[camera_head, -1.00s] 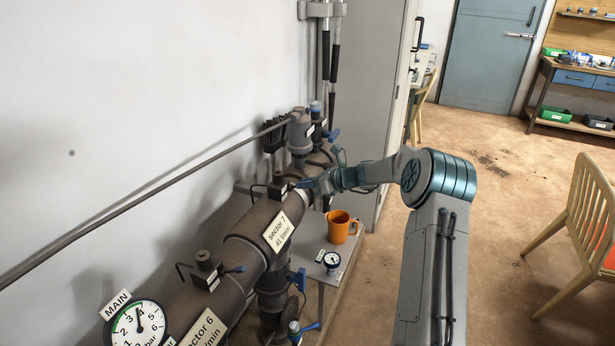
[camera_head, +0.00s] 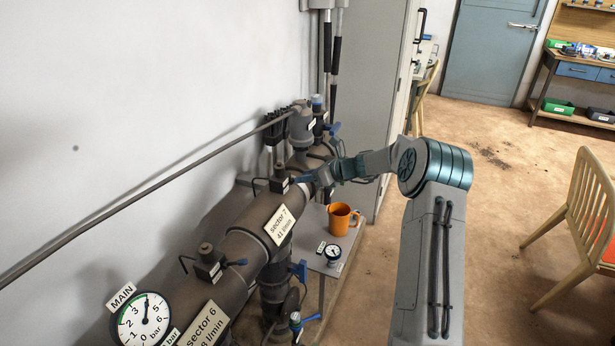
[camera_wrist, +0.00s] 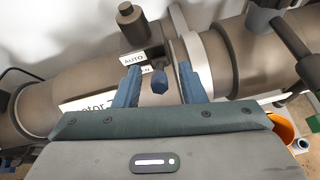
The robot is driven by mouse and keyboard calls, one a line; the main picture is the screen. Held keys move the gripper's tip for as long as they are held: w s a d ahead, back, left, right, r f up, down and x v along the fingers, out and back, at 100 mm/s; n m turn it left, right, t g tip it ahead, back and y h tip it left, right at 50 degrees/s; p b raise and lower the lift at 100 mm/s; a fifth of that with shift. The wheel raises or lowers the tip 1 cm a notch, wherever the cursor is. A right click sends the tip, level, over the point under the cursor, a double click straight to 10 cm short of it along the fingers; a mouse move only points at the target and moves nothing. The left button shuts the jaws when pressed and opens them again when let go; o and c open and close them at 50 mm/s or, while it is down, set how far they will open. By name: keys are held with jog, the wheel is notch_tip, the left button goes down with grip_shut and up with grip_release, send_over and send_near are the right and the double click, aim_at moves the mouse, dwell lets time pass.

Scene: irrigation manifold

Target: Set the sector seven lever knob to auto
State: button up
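The sector seven lever knob (camera_wrist: 159,82) is a small blue knob below a dark solenoid block (camera_wrist: 138,35) on the brown pipe. A white AUTO label (camera_wrist: 133,60) sits on the block, with a second label below it, partly hidden by a finger. My gripper (camera_wrist: 159,88) is open, with one blue finger on each side of the knob and visible gaps to both. In the head view my gripper (camera_head: 303,180) is at the block (camera_head: 278,185) above the "sector 7" plate (camera_head: 281,226); the knob is not clear there.
The sector 6 block (camera_head: 208,265) with its blue lever is nearer on the same pipe. An orange mug (camera_head: 341,219) and a small gauge (camera_head: 332,253) stand on a shelf beside the pipe. A long grey bar (camera_head: 140,205) runs along the wall. Floor at right is open beside a chair (camera_head: 590,215).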

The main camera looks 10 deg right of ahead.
jog(key=b+v, duration=0.2)
jog(key=v, duration=1.1)
jog(key=shift+s+d, duration=0.25)
jog(key=shift+d, duration=0.05)
jog(key=shift+r, duration=0.15)
jog(key=s+a+r+n+g+h, duration=0.2)
jog(key=s+a+n, duration=0.45)
jog(key=s, duration=0.25)
jog(key=s+a+r+n+g+h, duration=0.25)
jog(key=s+a+n, duration=0.25)
jog(key=s+n, duration=0.3)
jog(key=s+d+f+n+h, duration=0.1)
jog(key=s+n+h, duration=0.4)
jog(key=s+n, duration=0.7)
jog(key=s, duration=1)
jog(key=shift+s+d+n+h, duration=0.15)
jog(key=shift+s+n+h, duration=0.15)
jog(key=shift+n+h, duration=0.05)
